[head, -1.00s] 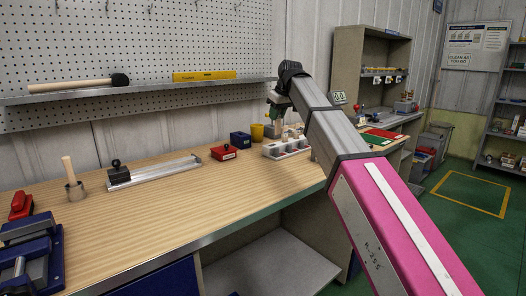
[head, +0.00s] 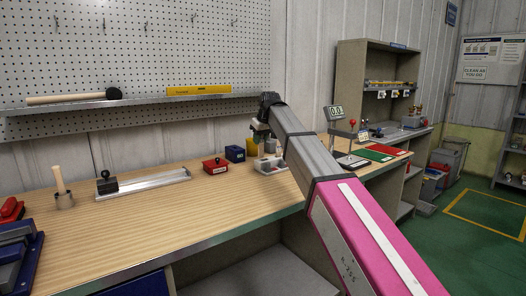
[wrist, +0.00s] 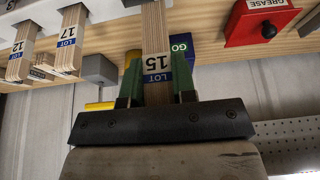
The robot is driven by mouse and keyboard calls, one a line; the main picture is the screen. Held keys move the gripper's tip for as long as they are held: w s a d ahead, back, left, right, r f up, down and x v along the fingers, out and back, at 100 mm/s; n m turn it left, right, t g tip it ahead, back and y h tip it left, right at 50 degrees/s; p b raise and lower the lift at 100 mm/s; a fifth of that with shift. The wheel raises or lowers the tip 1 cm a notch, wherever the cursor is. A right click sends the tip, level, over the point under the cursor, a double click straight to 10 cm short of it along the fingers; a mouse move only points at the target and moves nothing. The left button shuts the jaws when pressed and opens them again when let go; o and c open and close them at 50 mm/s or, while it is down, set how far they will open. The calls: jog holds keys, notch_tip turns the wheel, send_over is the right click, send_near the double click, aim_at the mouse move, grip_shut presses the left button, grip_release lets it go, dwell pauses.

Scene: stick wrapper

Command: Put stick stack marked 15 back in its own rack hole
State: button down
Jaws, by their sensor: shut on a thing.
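My gripper (wrist: 157,88) has green fingers and is shut on the stick stack marked LOT 15 (wrist: 154,32), a flat bundle of pale wooden sticks with a white and blue label. The stack's far end runs to the top edge of the wrist view; I cannot tell whether it touches the rack. The white rack (wrist: 115,8) holds stacks marked LOT 12 (wrist: 21,50) and LOT 17 (wrist: 70,38) to the left. In the head view my gripper (head: 260,135) is above the bench by the rack (head: 270,167); the held stack is not clear there. Its own hole is not visible.
A red GREASE box (wrist: 262,22) and a dark blue box (wrist: 181,46) are close to the held stack. A yellow cup (head: 252,148) stands behind the rack. The middle of the wooden bench (head: 150,220) is clear.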

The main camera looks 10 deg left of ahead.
jog(key=shift+w+d+f, duration=0.2)
jog(key=shift+w+f, duration=0.05)
jog(key=shift+f, duration=0.6)
jog(key=shift+w+d+f, duration=0.2)
jog(key=shift+f, duration=0.65)
jog(key=shift+w+d+f, duration=0.2)
jog(key=shift+w+f, duration=0.05)
jog(key=shift+f, duration=0.6)
jog(key=c, duration=0.9)
grip_release()
jog(key=shift+f, duration=0.1)
jog(key=v, duration=1.2)
jog(key=shift+s, duration=0.1)
